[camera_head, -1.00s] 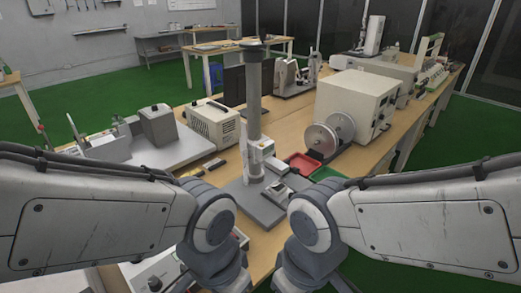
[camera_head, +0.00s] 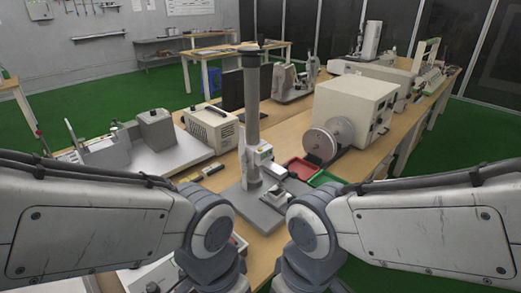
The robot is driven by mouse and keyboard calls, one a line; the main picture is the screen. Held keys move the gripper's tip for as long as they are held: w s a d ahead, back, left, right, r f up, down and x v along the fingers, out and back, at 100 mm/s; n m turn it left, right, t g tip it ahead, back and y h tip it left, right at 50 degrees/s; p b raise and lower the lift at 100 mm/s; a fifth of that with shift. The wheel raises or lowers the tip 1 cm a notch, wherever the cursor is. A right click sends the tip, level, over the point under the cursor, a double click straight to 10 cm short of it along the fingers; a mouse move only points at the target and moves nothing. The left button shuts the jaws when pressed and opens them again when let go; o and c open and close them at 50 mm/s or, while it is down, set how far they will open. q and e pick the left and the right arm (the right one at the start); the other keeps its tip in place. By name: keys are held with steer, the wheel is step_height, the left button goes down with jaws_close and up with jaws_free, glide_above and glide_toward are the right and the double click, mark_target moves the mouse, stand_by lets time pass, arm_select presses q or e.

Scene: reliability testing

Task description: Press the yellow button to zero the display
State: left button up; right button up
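A column-mounted gauge (camera_head: 251,105) stands upright on a grey base plate (camera_head: 252,208) near the table's front edge, at the middle of the head view. A pale measuring head (camera_head: 262,155) is fixed on its lower column. A tiny yellowish spot shows on that head, but it is too small to tell whether it is the button. The display reading cannot be made out. My arms come in from both sides and bend downward in front of the gauge. Both grippers lie below the picture and are hidden.
A red tray (camera_head: 299,170) and a green tray (camera_head: 326,178) lie right of the gauge, near a disc-fronted beige machine (camera_head: 353,104). Left are a beige box instrument (camera_head: 210,126) and a grey bench device (camera_head: 155,131). Small dark and yellow blocks (camera_head: 212,168) lie left of the base.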

jaws_close()
stand_by(1.5)
